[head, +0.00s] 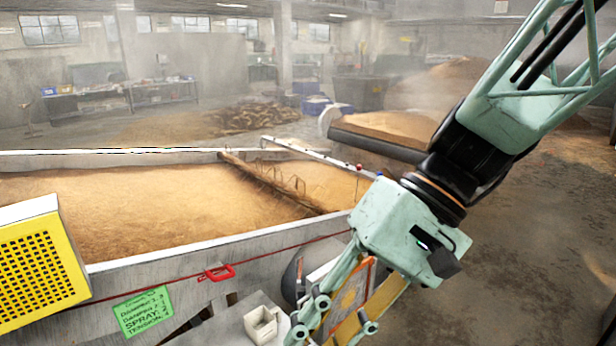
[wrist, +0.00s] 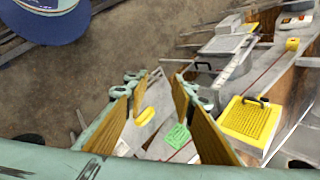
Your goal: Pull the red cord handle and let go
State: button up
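The red cord (head: 130,288) runs along the outer side wall of the long grain trough (head: 180,248). Its red loop handle (head: 217,272) hangs at about the middle of the visible stretch. My gripper (head: 333,325) is to the right of the handle and lower in the picture, pointing down and apart from it. In the wrist view my gripper (wrist: 158,80) has its two fingers spread with a gap between them, and I see nothing held. A thin red line of the cord (wrist: 262,78) shows there on the right. I cannot make out the handle in that view.
A yellow perforated box (head: 40,265) stands at the left of the trough. A green note (head: 145,312) hangs below the cord. A pale square holder (head: 263,325) is between the note and my gripper. Open floor (head: 500,250) lies to the right.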

jog(key=s+d+r+t+h, duration=0.2)
jog(key=d, duration=0.4)
jog(key=s+d+r+t+h, duration=0.1)
jog(key=d+r+t+h, duration=0.1)
jog(key=d, duration=0.5)
jog(key=s+d+r+m+t+h, duration=0.1)
jog(key=s+d+r+t+h, duration=0.1)
jog(key=d, duration=0.5)
jog(key=shift+s+r+t+h, duration=0.2)
jog(key=shift+s+t+h, duration=0.15)
jog(key=shift+t+h, duration=0.2)
